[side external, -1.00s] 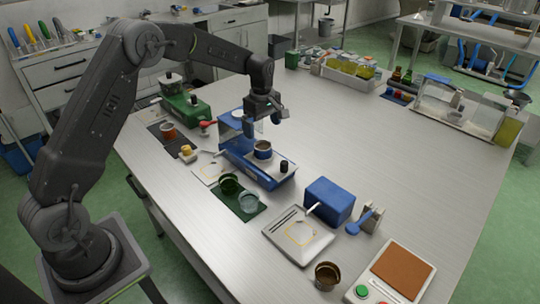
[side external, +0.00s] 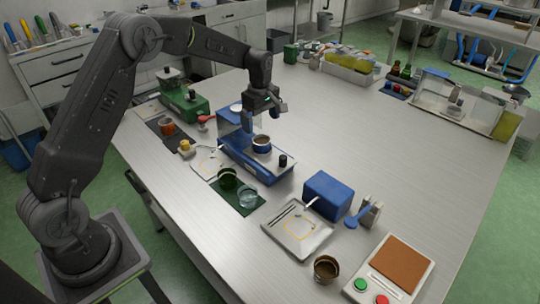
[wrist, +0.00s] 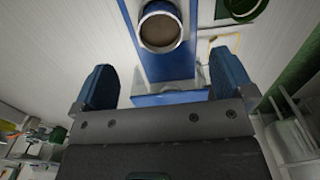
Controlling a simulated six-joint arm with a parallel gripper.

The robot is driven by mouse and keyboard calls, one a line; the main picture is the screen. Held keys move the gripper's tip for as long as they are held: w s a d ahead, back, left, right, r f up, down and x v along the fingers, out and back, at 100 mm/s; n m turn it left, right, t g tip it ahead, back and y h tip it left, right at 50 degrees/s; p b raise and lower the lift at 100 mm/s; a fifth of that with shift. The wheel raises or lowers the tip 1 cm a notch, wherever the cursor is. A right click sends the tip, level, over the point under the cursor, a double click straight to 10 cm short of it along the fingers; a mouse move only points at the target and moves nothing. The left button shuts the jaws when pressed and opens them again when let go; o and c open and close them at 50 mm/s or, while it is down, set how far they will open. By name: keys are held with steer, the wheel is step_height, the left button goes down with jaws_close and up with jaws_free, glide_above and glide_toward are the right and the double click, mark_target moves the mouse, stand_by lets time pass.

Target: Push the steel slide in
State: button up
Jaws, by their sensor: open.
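A long blue instrument (side external: 240,162) stands on the bench, with a blue upright part at its far left end. A dark-filled cup (side external: 262,143) sits on it; the same cup shows at the top of the wrist view (wrist: 158,30). A pale steel plate (side external: 284,170) with a black knob (side external: 283,160) is at the instrument's near right end; I take it for the steel slide. How far out it stands is hard to tell. My gripper (side external: 265,108) is open and empty above the instrument, near the upright part. In the wrist view its blue fingers (wrist: 163,85) are wide apart.
A green mat (side external: 236,196) with two small vessels lies in front of the instrument. A blue box (side external: 328,195) and a metal tray (side external: 297,230) are to the right. A green device (side external: 183,103) stands behind left.

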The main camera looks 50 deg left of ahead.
mark_target(283, 156)
steer(key=shift+d+r, duration=0.15)
steer(key=shift+d, duration=0.1)
steer(key=shift+c, duration=0.8)
steer(key=shift+n, duration=0.9)
steer(key=d+r, duration=0.1)
steer(key=d, duration=0.2)
steer(key=d+r, duration=0.1)
steer(key=d, duration=0.1)
steer(key=d+r, duration=0.1)
steer(key=d, duration=0.2)
steer(key=shift+d+r, duration=0.3)
steer(key=shift+r, duration=0.1)
steer(key=c, duration=0.6)
step_height(283, 156, down, 14)
steer(key=shift+r, duration=0.25)
steer(key=shift+c, duration=0.7)
steer(key=shift+c, duration=0.5)
jaws_close()
steer(key=shift+a, duration=0.1)
